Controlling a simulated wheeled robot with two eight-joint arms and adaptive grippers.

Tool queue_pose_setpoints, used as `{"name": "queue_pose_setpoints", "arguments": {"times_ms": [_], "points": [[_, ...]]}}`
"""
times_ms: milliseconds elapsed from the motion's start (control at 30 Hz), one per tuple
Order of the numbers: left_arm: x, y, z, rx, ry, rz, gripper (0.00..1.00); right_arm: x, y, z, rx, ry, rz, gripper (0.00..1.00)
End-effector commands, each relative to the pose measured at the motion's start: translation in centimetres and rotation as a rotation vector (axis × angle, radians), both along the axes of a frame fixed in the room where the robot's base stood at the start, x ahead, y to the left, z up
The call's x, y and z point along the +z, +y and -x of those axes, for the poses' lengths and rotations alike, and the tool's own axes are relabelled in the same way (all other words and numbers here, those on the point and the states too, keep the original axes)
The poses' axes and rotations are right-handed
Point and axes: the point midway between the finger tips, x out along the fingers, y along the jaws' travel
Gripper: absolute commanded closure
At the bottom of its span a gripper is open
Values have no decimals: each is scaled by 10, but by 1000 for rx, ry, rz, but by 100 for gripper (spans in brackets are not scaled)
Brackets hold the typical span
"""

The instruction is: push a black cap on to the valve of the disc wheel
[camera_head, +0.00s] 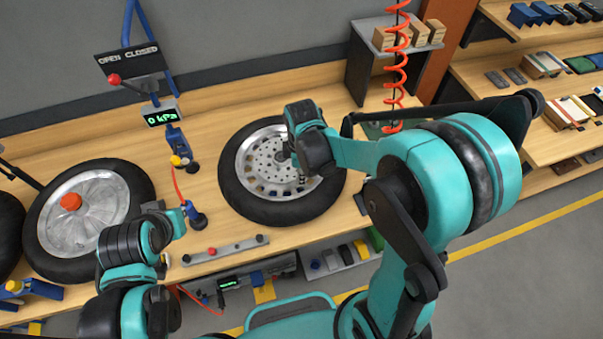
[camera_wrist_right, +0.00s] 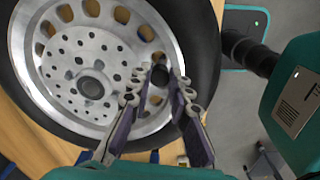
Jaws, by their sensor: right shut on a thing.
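The disc wheel (camera_head: 252,167) lies flat on the wooden bench, its silver face with round holes upward; it fills much of the right wrist view (camera_wrist_right: 65,65). My right gripper (camera_head: 285,156) is over the right part of its face. In the right wrist view the two fingers (camera_wrist_right: 159,82) are shut on a small black cap (camera_wrist_right: 160,75) near the rim's slots. The valve is hidden; I cannot tell whether the cap touches it. My left gripper (camera_head: 160,262) is at the lower left, apart from the disc wheel; its fingers are not clear.
Another wheel with a red hub piece (camera_head: 70,202) lies at left. A gauge reading 0 kPa (camera_head: 162,117) and a blue tool (camera_head: 195,214) on a red hose stand between the wheels. A grey bar (camera_head: 225,250) lies at the front edge. A red coiled hose (camera_head: 397,70) hangs behind.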

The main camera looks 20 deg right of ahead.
Motion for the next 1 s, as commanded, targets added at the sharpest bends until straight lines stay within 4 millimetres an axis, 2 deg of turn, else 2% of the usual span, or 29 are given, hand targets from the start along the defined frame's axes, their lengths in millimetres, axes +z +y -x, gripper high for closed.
{"name": "queue_pose_setpoints", "arguments": {"times_ms": [1000], "points": [[-8, 0, 0, 0, 0, 0, 100, -6, 0, 0, 0, 17, -4, 92]]}}
